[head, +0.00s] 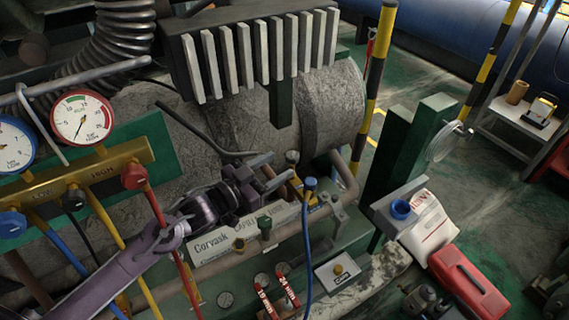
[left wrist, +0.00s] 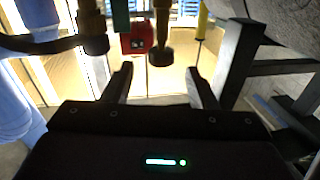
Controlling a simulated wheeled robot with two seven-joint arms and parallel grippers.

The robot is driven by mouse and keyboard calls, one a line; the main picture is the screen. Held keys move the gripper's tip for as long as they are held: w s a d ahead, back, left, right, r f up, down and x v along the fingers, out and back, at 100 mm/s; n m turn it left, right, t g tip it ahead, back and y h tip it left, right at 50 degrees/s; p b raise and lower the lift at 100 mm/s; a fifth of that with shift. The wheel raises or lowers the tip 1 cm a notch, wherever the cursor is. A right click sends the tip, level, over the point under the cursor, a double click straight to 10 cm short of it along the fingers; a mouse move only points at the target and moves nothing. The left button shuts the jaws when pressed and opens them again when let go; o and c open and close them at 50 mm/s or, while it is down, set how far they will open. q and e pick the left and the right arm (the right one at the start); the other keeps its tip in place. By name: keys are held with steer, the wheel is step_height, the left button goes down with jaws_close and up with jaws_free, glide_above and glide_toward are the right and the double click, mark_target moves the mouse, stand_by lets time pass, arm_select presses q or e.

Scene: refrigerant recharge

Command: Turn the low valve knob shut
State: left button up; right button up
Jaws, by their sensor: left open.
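The gauge manifold (head: 75,185) is a brass bar at the left of the head view. A blue knob (head: 12,224), likely the low valve knob, sits at its left end, partly cut by the frame edge. A red knob (head: 134,176) sits at its right end. My left gripper (head: 281,177) is open and appears empty, over the pipework to the right of the manifold, well apart from the blue knob. In the left wrist view the open fingers (left wrist: 160,88) show, with a dark-ended brass fitting (left wrist: 160,57) beyond them. My right gripper is out of view.
A blue-capped fitting (head: 310,184) with a blue hose stands beside my left gripper. A finned grey block (head: 255,50) hangs above it. A blue gauge (head: 14,145) and a red gauge (head: 82,117) rise over the manifold. My left arm passes close to the red and yellow hoses.

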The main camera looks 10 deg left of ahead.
mark_target(288, 161)
arm_select(q)
steer(key=n+y, duration=0.1)
steer(key=s+n+t+y+b, duration=0.1)
steer(key=s+d+n+y+b, duration=0.1)
steer(key=shift+f+t+y, duration=0.25)
steer(key=shift+t+y, duration=0.05)
steer(key=shift+t, duration=0.1)
steer(key=shift+s+n+y, duration=0.1)
steer(key=shift+n+y, duration=0.2)
steer(key=shift+n, duration=0.1)
steer(key=shift+r, duration=0.1)
steer(key=x, duration=0.7)
steer(key=shift+w+r, duration=0.1)
steer(key=shift+w, duration=0.25)
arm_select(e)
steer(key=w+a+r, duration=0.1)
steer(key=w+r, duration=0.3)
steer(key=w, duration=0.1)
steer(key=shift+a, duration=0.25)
arm_select(q)
steer(key=c, duration=1)
steer(key=shift+r, duration=0.1)
